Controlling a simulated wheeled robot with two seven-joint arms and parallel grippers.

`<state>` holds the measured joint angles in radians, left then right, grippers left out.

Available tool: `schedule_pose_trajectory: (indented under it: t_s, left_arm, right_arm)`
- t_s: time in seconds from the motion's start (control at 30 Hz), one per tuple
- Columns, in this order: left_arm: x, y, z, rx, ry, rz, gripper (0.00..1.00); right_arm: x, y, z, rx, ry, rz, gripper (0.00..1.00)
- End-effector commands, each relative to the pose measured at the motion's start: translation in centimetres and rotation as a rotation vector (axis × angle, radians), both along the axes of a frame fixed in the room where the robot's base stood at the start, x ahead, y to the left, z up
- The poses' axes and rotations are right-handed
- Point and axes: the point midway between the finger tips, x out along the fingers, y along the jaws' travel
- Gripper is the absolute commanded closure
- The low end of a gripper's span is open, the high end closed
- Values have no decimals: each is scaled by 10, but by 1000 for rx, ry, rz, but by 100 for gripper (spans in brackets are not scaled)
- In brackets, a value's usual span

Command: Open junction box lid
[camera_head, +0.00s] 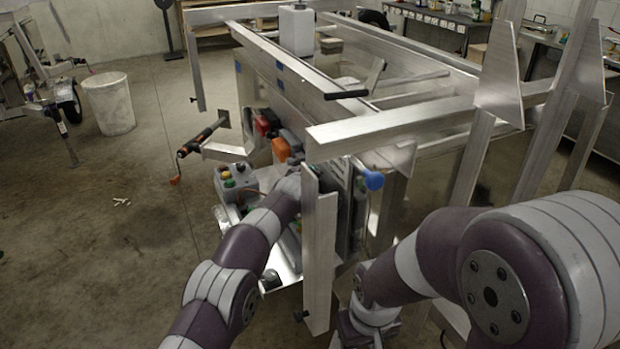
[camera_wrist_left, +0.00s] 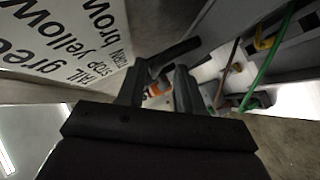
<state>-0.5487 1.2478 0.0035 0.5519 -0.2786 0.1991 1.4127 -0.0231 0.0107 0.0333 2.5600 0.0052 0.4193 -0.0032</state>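In the left wrist view, a white panel (camera_wrist_left: 62,42) printed with wiring words such as "green", "yellow" and "brown" stands left of my left gripper (camera_wrist_left: 160,82). A grey box interior with green, yellow and brown wires (camera_wrist_left: 262,75) lies to its right. The two dark fingers are apart, with a gap between them. A dark bar (camera_wrist_left: 178,56) crosses near the fingertips; I cannot tell whether it touches them.
The aluminium trailer frame (camera_head: 390,128) surrounds the left hand, with an upright (camera_head: 320,262) close to its right. A control box with coloured buttons (camera_head: 236,182) and an orange part (camera_head: 281,149) are close by. The floor left of the trailer is mostly clear; a white bucket (camera_head: 108,103) stands there.

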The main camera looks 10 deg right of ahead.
Motion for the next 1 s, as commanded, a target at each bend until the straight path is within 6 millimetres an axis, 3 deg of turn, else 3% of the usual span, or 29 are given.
schedule_pose_trajectory:
  t_s: [0.37,0.7,1.0]
  left_arm:
    - [-16,9,7,-1,-4,2,64]
    - [-52,28,23,-2,-3,-1,64]
    - [-86,46,42,-1,-1,0,64]
  right_arm:
    - [0,0,-25,0,0,0,57]
    - [0,0,-61,0,0,0,57]
    - [0,0,-80,0,0,0,57]
